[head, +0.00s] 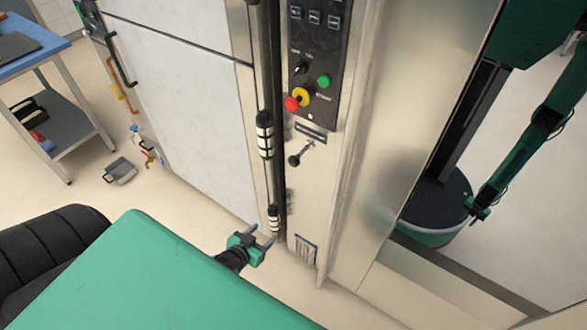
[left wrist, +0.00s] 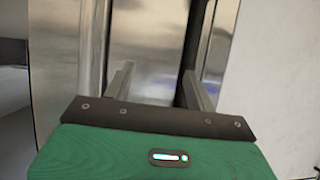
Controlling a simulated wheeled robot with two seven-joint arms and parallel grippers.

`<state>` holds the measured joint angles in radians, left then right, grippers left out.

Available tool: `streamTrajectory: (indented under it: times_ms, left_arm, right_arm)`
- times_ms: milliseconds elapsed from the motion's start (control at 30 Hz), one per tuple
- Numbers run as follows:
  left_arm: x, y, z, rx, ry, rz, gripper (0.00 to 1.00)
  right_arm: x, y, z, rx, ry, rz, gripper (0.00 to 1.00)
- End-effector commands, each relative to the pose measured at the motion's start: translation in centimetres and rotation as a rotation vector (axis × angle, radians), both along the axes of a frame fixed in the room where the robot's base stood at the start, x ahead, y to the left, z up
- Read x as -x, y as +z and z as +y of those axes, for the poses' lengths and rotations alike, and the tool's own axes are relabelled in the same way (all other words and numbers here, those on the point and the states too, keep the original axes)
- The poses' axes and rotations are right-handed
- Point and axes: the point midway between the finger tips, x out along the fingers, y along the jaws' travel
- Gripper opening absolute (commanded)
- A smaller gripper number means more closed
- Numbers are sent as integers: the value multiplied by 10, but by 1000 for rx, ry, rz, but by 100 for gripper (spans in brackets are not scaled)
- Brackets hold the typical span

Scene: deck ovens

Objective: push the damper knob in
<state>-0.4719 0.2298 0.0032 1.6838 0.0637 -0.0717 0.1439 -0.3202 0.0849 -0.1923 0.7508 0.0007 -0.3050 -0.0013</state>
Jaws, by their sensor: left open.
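The damper knob (head: 294,159) is a small dark knob on a short bright rod. It sticks out of the narrow steel front panel, below the control panel, in the head view. My left gripper (head: 264,235) is open and empty, below and a little left of the knob in the picture, clearly apart from it. In the left wrist view its two fingers (left wrist: 158,82) stand apart with blurred steel surfaces beyond them. I cannot make out the knob in that view. My right gripper is not clearly in view.
Above the knob is a black control panel (head: 318,50) with a red-and-yellow stop button (head: 296,101) and a green button (head: 324,81). Dark hinges (head: 264,134) stand left of it beside a large pale door (head: 190,90). A blue-topped cart (head: 35,45) stands far left.

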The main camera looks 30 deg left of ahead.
Motion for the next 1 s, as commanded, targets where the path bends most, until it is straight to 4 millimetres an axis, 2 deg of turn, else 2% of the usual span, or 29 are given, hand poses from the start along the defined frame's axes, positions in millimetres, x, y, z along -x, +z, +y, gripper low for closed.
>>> streamTrajectory:
  times_ms: [33, 100, 200, 300, 400, 500, 667, 1000]
  left_arm:
    - [-9, 25, 1, 4, -7, -71, 56]
    - [-19, 67, 2, 12, -15, -165, 56]
    - [-26, 119, -1, 22, -31, -277, 56]
    - [-27, 160, -4, 30, -47, -361, 56]
    - [-26, 184, -7, 35, -58, -410, 56]
    - [-27, 195, -8, 37, -62, -430, 56]
    - [-38, 198, -9, 37, -62, -434, 56]
    - [-89, 198, -13, 37, -62, -433, 56]
  right_arm:
    - [-2, -11, 0, 0, 0, -1, 36]
    - [-5, -17, 1, 0, -1, -3, 36]
    - [-9, -23, 1, 0, -1, -6, 36]
    - [-11, -27, 1, -1, -1, -8, 36]
    - [-13, -29, 2, -1, -2, -9, 36]
    - [-14, -29, 2, -1, -2, -9, 36]
    - [-11, -27, 2, -1, -2, -7, 36]
    - [-2, -24, 0, 0, -1, 0, 36]
